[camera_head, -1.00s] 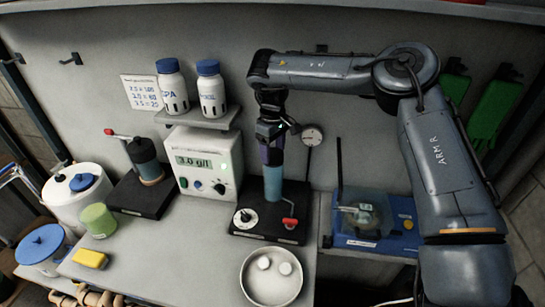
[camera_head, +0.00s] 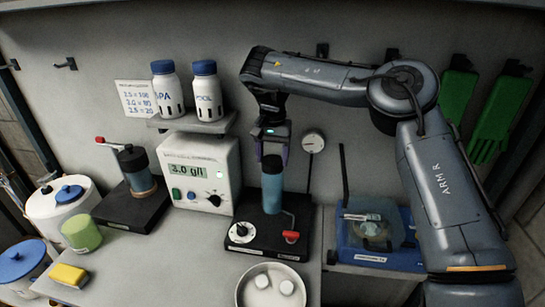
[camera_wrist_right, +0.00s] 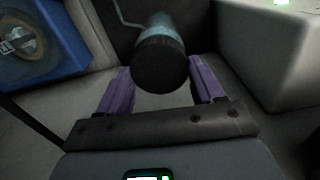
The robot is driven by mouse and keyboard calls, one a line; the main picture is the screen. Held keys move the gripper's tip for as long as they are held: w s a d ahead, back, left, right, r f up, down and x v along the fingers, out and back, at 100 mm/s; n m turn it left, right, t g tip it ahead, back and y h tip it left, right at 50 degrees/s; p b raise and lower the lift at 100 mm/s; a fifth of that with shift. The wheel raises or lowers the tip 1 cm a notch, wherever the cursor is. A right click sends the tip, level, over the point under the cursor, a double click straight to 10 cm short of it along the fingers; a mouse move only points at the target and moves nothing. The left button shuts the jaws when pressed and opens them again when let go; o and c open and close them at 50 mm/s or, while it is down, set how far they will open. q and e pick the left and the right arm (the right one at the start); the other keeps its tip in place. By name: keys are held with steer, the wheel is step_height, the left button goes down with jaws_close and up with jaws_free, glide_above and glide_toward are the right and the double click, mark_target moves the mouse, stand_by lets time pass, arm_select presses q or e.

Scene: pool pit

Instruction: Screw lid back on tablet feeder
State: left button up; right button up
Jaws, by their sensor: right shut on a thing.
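I cannot tell how far the lid is threaded. My left gripper is not in view.
The black base (camera_head: 262,244) carries a white dial and red handle. A dish (camera_head: 247,290) with two white tablets stands in front. A grey meter (camera_head: 200,172) is left, below two white bottles. A blue device (camera_head: 378,240) stands right. A gauge (camera_head: 313,142) hangs behind.

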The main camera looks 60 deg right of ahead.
mark_target(273, 159)
steer(key=o, duration=1)
steer(key=shift+o, duration=0.7)
steer(key=shift+o, duration=0.2)
steer(key=shift+r, duration=0.1)
step_height(273, 159, up, 5)
steer(key=p, duration=0.4)
steer(key=shift+p, duration=0.3)
